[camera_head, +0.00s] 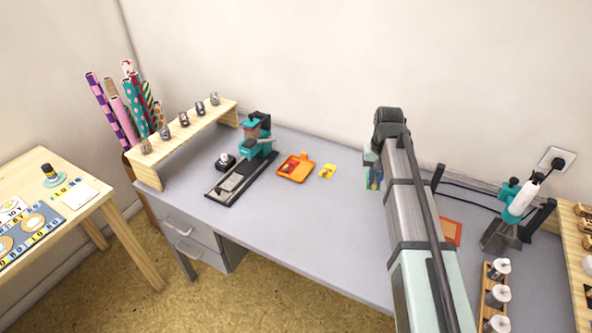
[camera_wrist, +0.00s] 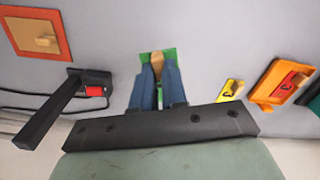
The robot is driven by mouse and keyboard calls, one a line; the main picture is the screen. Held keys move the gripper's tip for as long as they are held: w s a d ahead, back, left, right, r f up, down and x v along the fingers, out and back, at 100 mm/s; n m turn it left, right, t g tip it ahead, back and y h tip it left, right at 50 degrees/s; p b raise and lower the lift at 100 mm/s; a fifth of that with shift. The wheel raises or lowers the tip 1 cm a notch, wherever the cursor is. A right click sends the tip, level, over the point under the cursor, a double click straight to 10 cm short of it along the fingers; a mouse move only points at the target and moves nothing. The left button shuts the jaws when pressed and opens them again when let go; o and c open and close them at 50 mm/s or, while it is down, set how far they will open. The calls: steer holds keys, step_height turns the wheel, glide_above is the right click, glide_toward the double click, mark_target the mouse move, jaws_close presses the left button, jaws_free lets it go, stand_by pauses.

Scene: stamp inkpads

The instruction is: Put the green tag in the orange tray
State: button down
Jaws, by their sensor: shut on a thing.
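A green tag (camera_wrist: 169,54) with a wooden knob is in the wrist view, between my gripper's two blue fingers (camera_wrist: 157,72). The fingers are shut on the knob, which hides part of the tag. In the head view my gripper (camera_head: 373,176) is at the right of the desk's middle, partly behind my arm, with a bit of green showing. The orange tray (camera_head: 284,172) lies on the desk to the left of my gripper. In the wrist view the tray (camera_wrist: 261,97) is at the right edge and holds a red tag (camera_wrist: 291,80).
A yellow tag (camera_head: 327,171) lies just right of the tray. An orange-red square with a knob (camera_wrist: 32,26) lies on the other side. A teal stamp press (camera_head: 256,135) stands left of the tray. A black stand (camera_wrist: 58,105) and cables are near my gripper.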

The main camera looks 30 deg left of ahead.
steer(key=w+a, duration=0.2)
steer(key=a, duration=1.7)
steer(key=m, duration=0.4)
glide_above(300, 174)
steer(key=shift+s+f, duration=0.15)
steer(key=shift+f, duration=4.55)
steer(key=c, duration=1.5)
jaws_free()
steer(key=shift+f, duration=0.15)
steer(key=shift+o, duration=0.3)
step_height(300, 174, up, 12)
steer(key=shift+r, duration=0.2)
